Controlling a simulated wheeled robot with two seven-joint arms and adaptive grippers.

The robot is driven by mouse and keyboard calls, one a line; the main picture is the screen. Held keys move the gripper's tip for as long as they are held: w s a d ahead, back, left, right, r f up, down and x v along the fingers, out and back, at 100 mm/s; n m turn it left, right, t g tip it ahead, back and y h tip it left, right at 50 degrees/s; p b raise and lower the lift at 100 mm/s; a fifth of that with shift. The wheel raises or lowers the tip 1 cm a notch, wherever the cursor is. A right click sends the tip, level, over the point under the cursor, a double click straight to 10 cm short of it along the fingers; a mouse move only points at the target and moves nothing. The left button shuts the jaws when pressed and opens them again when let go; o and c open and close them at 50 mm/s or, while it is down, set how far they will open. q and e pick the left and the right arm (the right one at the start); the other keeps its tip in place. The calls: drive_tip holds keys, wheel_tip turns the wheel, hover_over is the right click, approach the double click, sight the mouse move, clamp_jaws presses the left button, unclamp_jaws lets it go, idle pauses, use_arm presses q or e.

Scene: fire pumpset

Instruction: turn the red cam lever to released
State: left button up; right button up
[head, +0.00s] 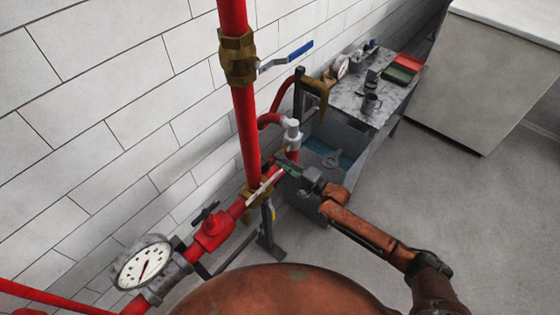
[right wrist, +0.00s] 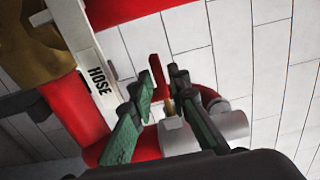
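The red cam lever (right wrist: 157,75) shows in the right wrist view as a short narrow red bar above a brass-coloured stub and a grey coupling (right wrist: 203,132). My right gripper (right wrist: 161,82) is open, with its green-padded fingers on either side of the lever. The right finger looks closer to it; I cannot tell whether it touches. In the head view my right gripper (head: 284,168) reaches the red pipework beside a white label and hides the lever. My left gripper is in neither view.
A label reading HOSE (right wrist: 97,80) lies close left of the fingers. A red valve (head: 212,229) and a pressure gauge (head: 143,265) sit at lower left. A blue-handled valve (head: 287,56) is above. A cluttered metal bench (head: 350,98) stands behind; the floor at right is clear.

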drive_tip(key=v, duration=1.2)
idle(0.4)
